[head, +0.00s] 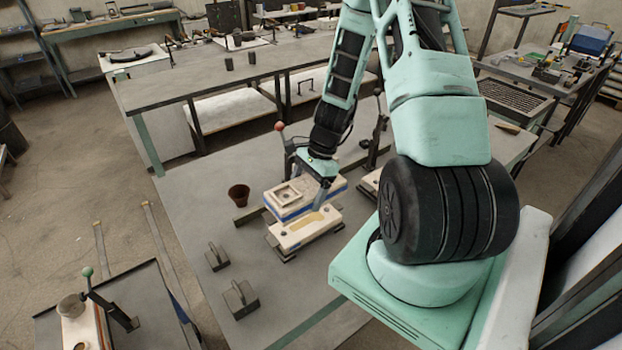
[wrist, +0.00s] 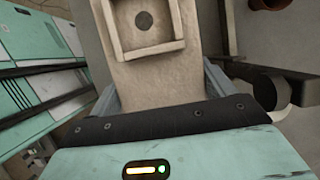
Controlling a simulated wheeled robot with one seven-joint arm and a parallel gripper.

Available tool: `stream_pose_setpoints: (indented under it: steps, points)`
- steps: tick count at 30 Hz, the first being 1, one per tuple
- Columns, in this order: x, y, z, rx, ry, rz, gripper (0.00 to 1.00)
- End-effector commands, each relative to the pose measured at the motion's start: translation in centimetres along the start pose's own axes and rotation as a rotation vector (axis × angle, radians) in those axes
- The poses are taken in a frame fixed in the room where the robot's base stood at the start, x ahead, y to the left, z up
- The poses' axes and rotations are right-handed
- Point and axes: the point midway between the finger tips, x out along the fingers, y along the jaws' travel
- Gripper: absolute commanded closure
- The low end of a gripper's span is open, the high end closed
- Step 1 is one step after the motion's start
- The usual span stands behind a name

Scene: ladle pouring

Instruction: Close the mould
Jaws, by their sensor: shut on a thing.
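The upper mould half (head: 277,196) is a pale block with a raised square pouring cup and a blue band along its side. My gripper (head: 323,190) is shut on its right end. In the wrist view the fingers of my gripper (wrist: 162,95) flank the upper half (wrist: 150,80), and its square cup with a dark round hole faces the camera. The lower mould half (head: 290,238) lies on dark supports on the grey table, with a yellowish cavity in its top. The upper half overlaps the lower half's far side in the head view; whether they touch is unclear.
A brown pot (head: 239,194) stands left of the mould. Two dark handled weights (head: 217,257) (head: 241,298) lie at the near left. A red-knobbed lever clamp (head: 281,130) stands behind the mould. Bare table (head: 190,205) is at left.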

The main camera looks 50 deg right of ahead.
Motion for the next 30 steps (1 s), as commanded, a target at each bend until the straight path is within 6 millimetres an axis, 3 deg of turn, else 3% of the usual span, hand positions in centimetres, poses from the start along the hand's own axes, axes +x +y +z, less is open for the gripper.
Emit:
stream_pose_setpoints:
  steps: [11,30]
  points:
    - [0.7,0.0,-0.1,-0.001,0.003,0.002,0.76]
    - [5.2,0.0,-2.0,-0.001,0.003,0.002,0.76]
